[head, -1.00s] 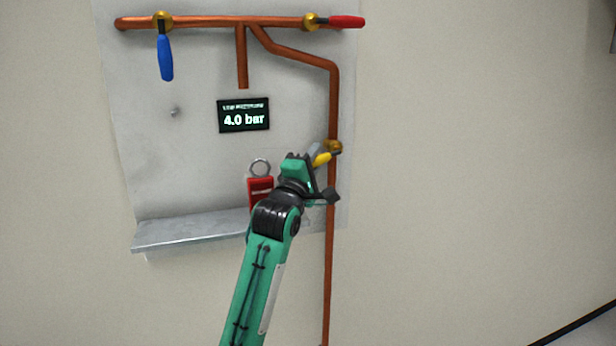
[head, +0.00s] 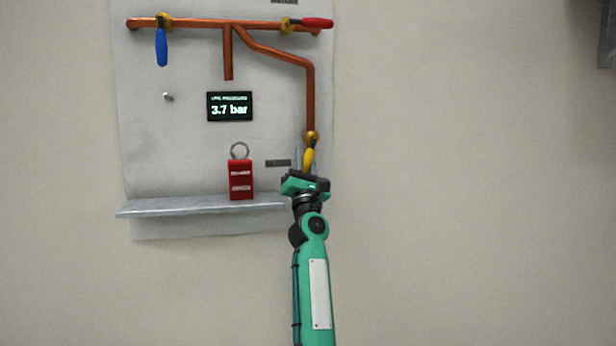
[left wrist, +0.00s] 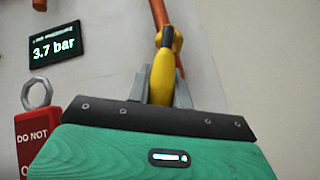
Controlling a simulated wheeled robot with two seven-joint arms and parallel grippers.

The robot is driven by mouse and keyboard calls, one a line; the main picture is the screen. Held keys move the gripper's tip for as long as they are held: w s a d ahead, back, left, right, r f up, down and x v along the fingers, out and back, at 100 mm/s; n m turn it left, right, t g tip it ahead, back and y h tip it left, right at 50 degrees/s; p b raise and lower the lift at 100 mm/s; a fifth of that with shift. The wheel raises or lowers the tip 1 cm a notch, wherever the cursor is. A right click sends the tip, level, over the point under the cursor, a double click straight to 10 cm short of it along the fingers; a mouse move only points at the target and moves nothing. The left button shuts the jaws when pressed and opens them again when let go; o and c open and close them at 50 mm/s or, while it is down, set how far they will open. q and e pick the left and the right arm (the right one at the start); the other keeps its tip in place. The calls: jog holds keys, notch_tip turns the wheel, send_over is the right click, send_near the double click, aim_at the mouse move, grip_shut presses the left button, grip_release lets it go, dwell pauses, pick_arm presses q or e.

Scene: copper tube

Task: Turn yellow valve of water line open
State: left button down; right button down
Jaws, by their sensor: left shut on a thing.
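The yellow valve handle (head: 309,159) hangs down from a brass valve body (head: 312,137) on the right-hand vertical copper pipe, nearly in line with it. My left gripper (head: 304,167) reaches up from below and is shut on the yellow handle. In the left wrist view the handle (left wrist: 162,78) sits between the two grey fingers (left wrist: 161,90). The pipe below the valve is hidden behind my arm. My right gripper is not in view.
A blue handle (head: 162,47) points down at upper left, and a red handle (head: 317,23) lies level at upper right. A display (head: 230,106) reads 3.7 bar. A red padlock-shaped tag (head: 241,180) stands on the grey shelf (head: 200,207), left of my gripper.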

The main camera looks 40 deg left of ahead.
pick_arm(q)
jog(key=n+y, duration=0.1)
jog(key=n+g+y+b, duration=0.1)
jog(key=n+g+b, duration=0.1)
jog(key=n, duration=0.1)
jog(key=shift+w+d+f+y, duration=0.2)
jog(key=shift+w+d+y, duration=0.1)
jog(key=shift+d+y, duration=0.1)
jog(key=shift+w+d+r+n+g+y+b, duration=0.15)
jog(key=shift+n+g+y+b, duration=0.45)
jog(key=shift+n+g, duration=0.45)
jog(key=shift+w+d+r+n+g+y+b, duration=0.15)
jog(key=shift+n+g+y+b, duration=0.45)
jog(key=shift+n+g, duration=0.45)
jog(key=shift+w+n+g+y+b, duration=0.15)
jog(key=shift+n+g+y+b, duration=0.45)
jog(key=shift+n+g, duration=0.4)
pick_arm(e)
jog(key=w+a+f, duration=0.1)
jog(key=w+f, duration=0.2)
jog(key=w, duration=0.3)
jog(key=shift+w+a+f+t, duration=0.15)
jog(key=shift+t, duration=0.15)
pick_arm(q)
jog(key=c, duration=1.3)
grip_release()
jog(key=shift+w+f, duration=0.1)
jog(key=shift+o, duration=0.2)
jog(key=shift+f, duration=0.1)
jog(key=shift+f, duration=0.1)
